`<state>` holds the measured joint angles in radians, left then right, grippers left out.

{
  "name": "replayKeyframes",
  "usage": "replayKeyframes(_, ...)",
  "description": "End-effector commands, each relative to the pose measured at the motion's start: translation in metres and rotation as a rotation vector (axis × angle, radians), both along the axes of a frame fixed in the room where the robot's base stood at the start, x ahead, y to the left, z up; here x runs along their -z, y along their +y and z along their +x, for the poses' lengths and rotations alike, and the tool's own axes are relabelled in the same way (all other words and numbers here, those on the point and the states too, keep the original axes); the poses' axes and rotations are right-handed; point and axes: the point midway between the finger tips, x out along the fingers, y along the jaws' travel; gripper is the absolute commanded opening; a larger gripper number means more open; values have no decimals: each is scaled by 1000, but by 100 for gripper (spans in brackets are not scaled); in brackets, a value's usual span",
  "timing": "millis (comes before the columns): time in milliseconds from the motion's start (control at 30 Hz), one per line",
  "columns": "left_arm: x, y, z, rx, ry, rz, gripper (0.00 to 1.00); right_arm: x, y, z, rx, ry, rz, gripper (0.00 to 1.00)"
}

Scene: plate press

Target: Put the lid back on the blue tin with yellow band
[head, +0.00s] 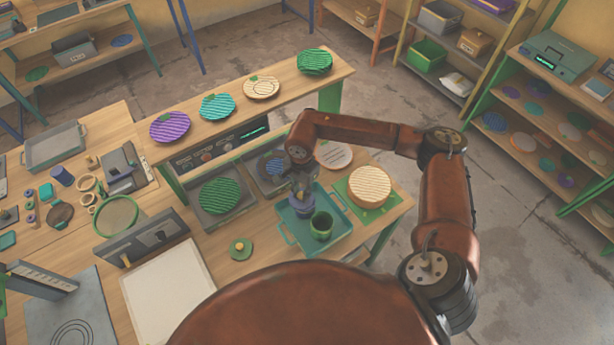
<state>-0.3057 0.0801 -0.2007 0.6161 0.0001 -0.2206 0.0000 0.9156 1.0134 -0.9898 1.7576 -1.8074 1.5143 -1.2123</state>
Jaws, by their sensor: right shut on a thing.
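My right gripper (302,190) reaches down over the teal tray (287,221) and is shut on what looks like the lid. The blue tin (303,207) shows just below its fingers, in the tray. The lid is mostly hidden by the fingers, and I cannot tell whether it touches the tin's rim. The yellow band is too small to make out. A green open tin (321,224) stands close beside the blue one, on its right. My left gripper is not in view.
A green lid with a yellow knob (240,248) lies on the table left of the tray. A cream ridged plate (370,186) on a green mat is to the right. A press with a green plate (220,195) stands to the left. A raised shelf with several plates runs behind.

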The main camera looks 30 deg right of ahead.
Motion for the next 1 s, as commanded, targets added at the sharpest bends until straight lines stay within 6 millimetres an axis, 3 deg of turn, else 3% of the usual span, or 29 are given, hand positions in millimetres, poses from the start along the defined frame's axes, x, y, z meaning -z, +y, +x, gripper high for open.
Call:
replayKeyframes(33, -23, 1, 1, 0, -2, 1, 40, -10, -3, 4, 117, 6, -5, 0)
replayKeyframes(100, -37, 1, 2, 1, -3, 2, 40, -8, -8, 10, 281, 10, -10, 0)
replayKeyframes(333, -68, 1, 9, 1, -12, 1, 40, 0, -21, 23, 662, 14, -28, 0)
replayKeyframes(533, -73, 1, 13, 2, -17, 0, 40, 6, -25, 25, 771, 14, -35, 0)
replayKeyframes(1000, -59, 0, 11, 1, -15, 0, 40, 36, -25, 25, 772, 13, -36, 0)
